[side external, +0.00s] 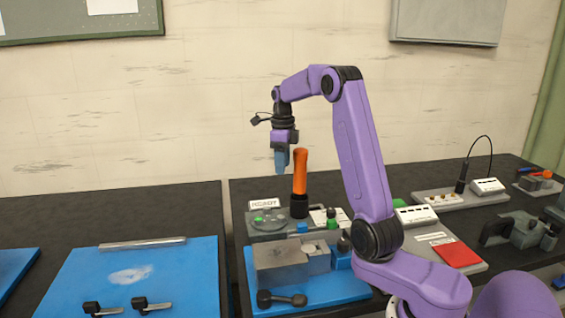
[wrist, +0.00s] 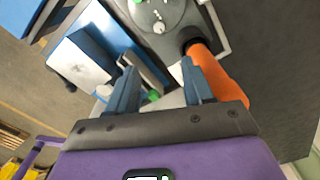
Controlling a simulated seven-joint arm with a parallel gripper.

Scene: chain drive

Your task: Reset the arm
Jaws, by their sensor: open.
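My purple arm stands over the black bench, with my gripper (side external: 282,160) pointing down above the workstation and left of an upright orange cylinder with a black base (side external: 300,180). In the wrist view my gripper (wrist: 160,82) shows two blue fingers set apart, with nothing held between them. The orange cylinder (wrist: 222,75) appears just beyond the right finger; whether they touch cannot be told there. In the side view the gripper hangs apart from it, above the grey panel.
A grey panel with a READY sign (side external: 264,204) stands behind a blue base with a metal block (side external: 280,262). A blue board (side external: 180,270) lies to the left. Grey modules and a red pad (side external: 457,254) are to the right. The air above the left board is clear.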

